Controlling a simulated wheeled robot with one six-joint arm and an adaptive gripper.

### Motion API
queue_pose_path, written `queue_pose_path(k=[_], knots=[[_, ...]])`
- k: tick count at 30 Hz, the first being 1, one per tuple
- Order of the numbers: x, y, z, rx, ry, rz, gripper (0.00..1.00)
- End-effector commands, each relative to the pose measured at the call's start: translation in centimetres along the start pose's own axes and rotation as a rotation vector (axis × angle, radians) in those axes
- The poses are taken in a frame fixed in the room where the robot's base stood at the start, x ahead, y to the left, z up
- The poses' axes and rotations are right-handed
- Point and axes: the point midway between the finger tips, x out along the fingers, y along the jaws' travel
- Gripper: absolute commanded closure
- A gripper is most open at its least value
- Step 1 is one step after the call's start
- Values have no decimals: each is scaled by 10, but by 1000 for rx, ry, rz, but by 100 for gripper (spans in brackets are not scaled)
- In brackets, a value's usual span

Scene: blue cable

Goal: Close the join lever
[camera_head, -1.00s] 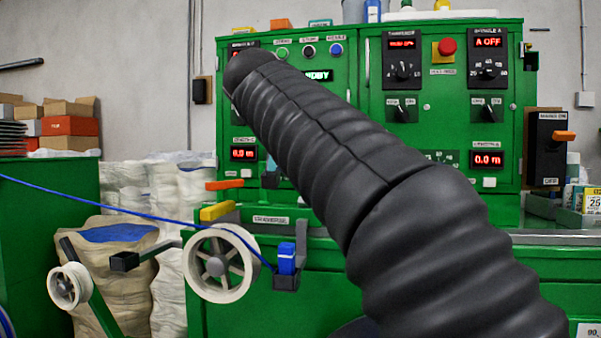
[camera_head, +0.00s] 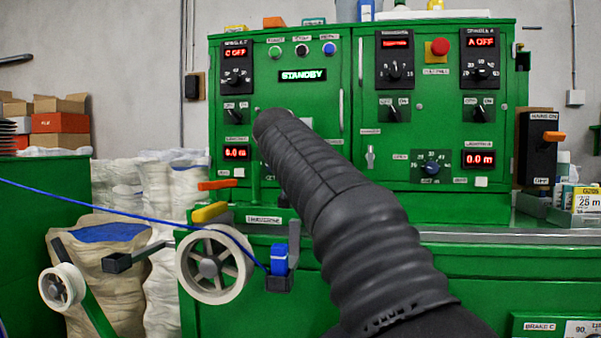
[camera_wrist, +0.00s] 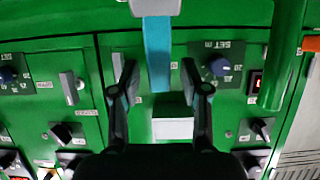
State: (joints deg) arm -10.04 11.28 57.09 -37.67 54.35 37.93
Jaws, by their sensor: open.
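A light-blue flat bar (camera_wrist: 158,55) with a grey block (camera_wrist: 155,7) at one end stands out from a green cabinet panel in the wrist view. I cannot read a label naming it as the join lever. My gripper (camera_wrist: 159,75) is open, with one dark finger on each side of the bar; I cannot tell how deep the bar lies between them. In the head view my arm covers the gripper and this bar. An orange lever (camera_head: 217,185) and a yellow lever (camera_head: 210,211) stick out at the cabinet's left side.
The green cabinet (camera_head: 352,110) carries several knobs and displays. A blue cable (camera_head: 100,205) runs from the left past a white spoked wheel (camera_head: 208,265) to a blue block (camera_head: 279,259). A black switch box (camera_head: 541,148) with an orange handle is at the right.

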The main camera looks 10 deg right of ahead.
Motion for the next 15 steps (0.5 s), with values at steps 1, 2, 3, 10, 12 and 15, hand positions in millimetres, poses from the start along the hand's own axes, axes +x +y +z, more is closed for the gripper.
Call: queue_pose_path(k=[1,2,3,10,12,15], knots=[[1,0,0,0,0,0,54],[2,0,0,0,1,0,54],[2,0,0,0,1,-1,54],[2,0,0,0,1,-1,64],[2,0,0,0,0,-1,82],[2,0,0,0,0,0,100]])
